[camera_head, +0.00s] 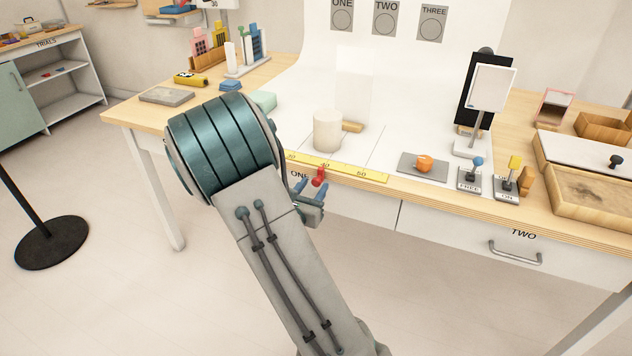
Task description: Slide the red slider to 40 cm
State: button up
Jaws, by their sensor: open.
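The red slider (319,177) sits at the front edge of the table on a yellow scale strip (345,170). The strip shows a 40 and a 60; a number further left is partly hidden by my arm. The slider appears close to the 40 mark, slightly left of it in the picture. My gripper (312,188) is open beside and just below the slider, at the table's front edge. Its rear part is hidden behind my arm. I cannot tell whether the fingers straddle or touch the slider.
A white cylinder (327,131) stands behind the strip. To the right are an orange knob on a grey plate (423,164), two small levers (477,163) and a wooden tray (583,193). Drawer fronts lie below the table edge. A grey slab (166,97) lies at left.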

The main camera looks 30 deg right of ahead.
jog(key=v, duration=1)
jog(key=shift+s+a+p, duration=0.15)
jog(key=shift+a+p, duration=0.15)
jog(key=s+d+r+m+g+y+p, duration=0.1)
jog(key=s+d+r+m+g+p, duration=0.25)
jog(key=s+r+m+g, duration=0.3)
jog(key=s+d+r+m+g+y+p, duration=0.2)
jog(key=s+r+m+g+p, duration=0.3)
jog(key=s+m, duration=0.4)
jog(key=s+a+r+m+t+y+p, duration=0.1)
jog(key=a+r+m+t+y+p, duration=0.1)
jog(key=a+r+m+y+p, duration=0.5)
jog(key=a+r+m+y, duration=0.3)
jog(key=a+r+m, duration=0.1)
jog(key=shift+s+a+r+y, duration=0.15)
jog(key=shift+a+r+y, duration=0.05)
jog(key=shift+a+y, duration=0.1)
jog(key=shift+d+t, duration=0.15)
jog(key=shift+t, duration=0.1)
